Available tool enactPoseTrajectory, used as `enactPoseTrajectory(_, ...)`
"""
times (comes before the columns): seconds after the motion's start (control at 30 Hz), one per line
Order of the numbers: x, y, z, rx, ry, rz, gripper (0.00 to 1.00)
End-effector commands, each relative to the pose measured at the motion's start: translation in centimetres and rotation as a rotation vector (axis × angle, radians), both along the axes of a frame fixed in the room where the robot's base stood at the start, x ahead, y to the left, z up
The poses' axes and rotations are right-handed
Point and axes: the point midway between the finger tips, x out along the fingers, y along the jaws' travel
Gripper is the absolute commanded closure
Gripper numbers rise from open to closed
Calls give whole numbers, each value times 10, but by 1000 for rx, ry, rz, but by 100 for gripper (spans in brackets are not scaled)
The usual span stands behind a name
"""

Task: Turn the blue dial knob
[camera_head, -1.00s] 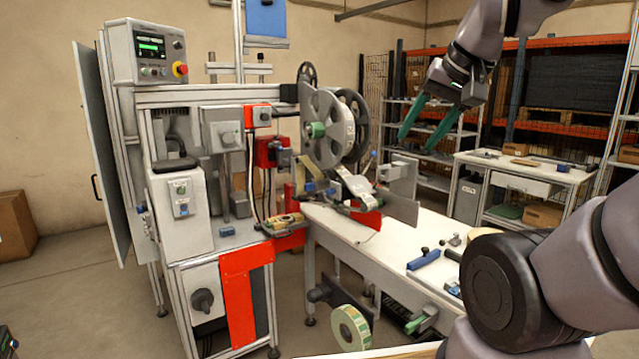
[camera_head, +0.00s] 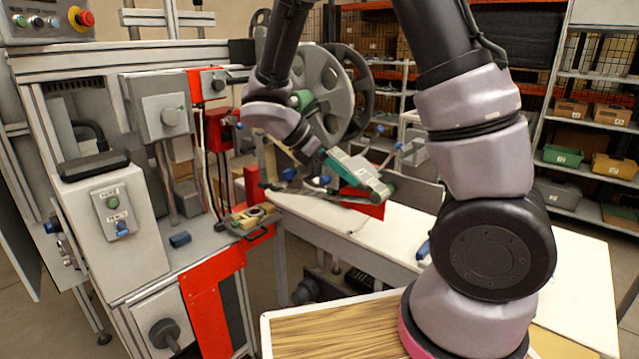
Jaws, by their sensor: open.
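A small blue knob (camera_head: 122,228) sits on the front of the white control box (camera_head: 108,205) at the left, below a green button. It seems to be the dial knob, but other small blue parts show too, so I cannot be certain. My gripper (camera_head: 368,178), with teal fingers, is open in front of the reels, well to the right of that control box. It looks empty. The gap between its fingers is hard to make out from this angle.
A large grey reel (camera_head: 322,85) stands behind my forearm. A red block (camera_head: 362,203) is close below my gripper. A white table (camera_head: 400,243) extends right, partly hidden by my arm. Shelves stand behind.

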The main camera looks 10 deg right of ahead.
Motion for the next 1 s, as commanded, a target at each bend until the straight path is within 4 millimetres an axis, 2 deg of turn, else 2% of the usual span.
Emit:
enactPoseTrajectory(0.03,6,11,-13,-100,68,117,40)
enactPoseTrajectory(0.1,17,23,-26,-235,155,270,40)
enactPoseTrajectory(0.3,42,68,-56,-617,360,631,40)
enactPoseTrajectory(0.53,53,107,-74,-893,480,831,40)
enactPoseTrajectory(0.63,56,111,-77,-935,498,858,40)
enactPoseTrajectory(0.73,62,105,-77,-945,503,863,40)
enactPoseTrajectory(1.0,90,65,-77,-942,504,860,40)
